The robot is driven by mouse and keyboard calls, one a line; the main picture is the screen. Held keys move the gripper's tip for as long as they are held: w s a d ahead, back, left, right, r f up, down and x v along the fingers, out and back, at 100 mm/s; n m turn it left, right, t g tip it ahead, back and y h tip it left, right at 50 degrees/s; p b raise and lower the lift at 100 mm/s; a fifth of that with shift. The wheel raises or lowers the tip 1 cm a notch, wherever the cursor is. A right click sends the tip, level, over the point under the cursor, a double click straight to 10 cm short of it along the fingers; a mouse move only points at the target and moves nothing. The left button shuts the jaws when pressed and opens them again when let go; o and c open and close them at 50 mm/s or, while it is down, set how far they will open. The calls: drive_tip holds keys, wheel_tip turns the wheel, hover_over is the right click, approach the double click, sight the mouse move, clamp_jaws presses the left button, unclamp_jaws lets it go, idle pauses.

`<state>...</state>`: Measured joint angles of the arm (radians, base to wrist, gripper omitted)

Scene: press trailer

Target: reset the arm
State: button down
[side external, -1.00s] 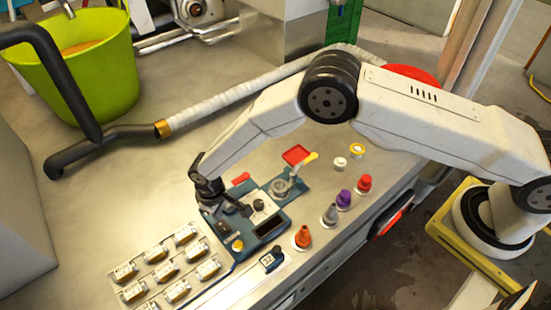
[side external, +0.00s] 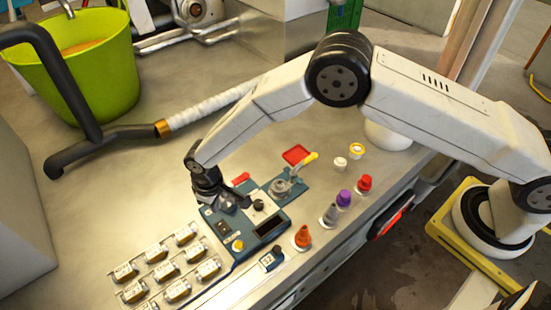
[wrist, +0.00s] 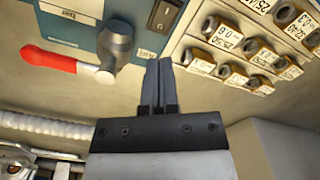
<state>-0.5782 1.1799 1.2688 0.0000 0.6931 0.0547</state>
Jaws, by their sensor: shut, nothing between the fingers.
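My gripper (side external: 232,202) is over the blue control box (side external: 224,244) on the metal bench, near its switches and knobs. In the wrist view my gripper (wrist: 159,70) has its two fingers together with nothing between them. A red-handled lever (wrist: 55,61) with a grey head is left of the fingers in the wrist view. A dark switch (wrist: 164,14) on the box is just beyond the fingertips. I cannot tell from these views whether the fingers touch the box.
A rack of labelled brass-coloured blocks (side external: 167,268) lies left of the box. An orange cone (side external: 302,237), a purple-topped piece (side external: 344,198) and a red one (side external: 365,183) stand to its right. A green bucket (side external: 112,75) and black pipe (side external: 60,85) are at the back left.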

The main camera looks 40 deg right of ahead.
drive_tip(key=s+d+r+m+t, duration=0.1)
drive_tip(key=s+d+r+m, duration=0.15)
drive_tip(key=d+r, duration=1.3)
drive_tip(key=s+d+r+m, duration=0.1)
drive_tip(key=s+d+r, duration=0.1)
drive_tip(key=s+d, duration=0.5)
drive_tip(key=s+d+r+m+t, duration=0.1)
drive_tip(key=s+d+r+m, duration=0.1)
drive_tip(key=s+d, duration=0.5)
drive_tip(key=shift+s+d+r+t, duration=0.15)
drive_tip(key=shift+s+r+t, duration=0.2)
drive_tip(key=shift+s, duration=0.2)
drive_tip(key=shift+m, duration=0.25)
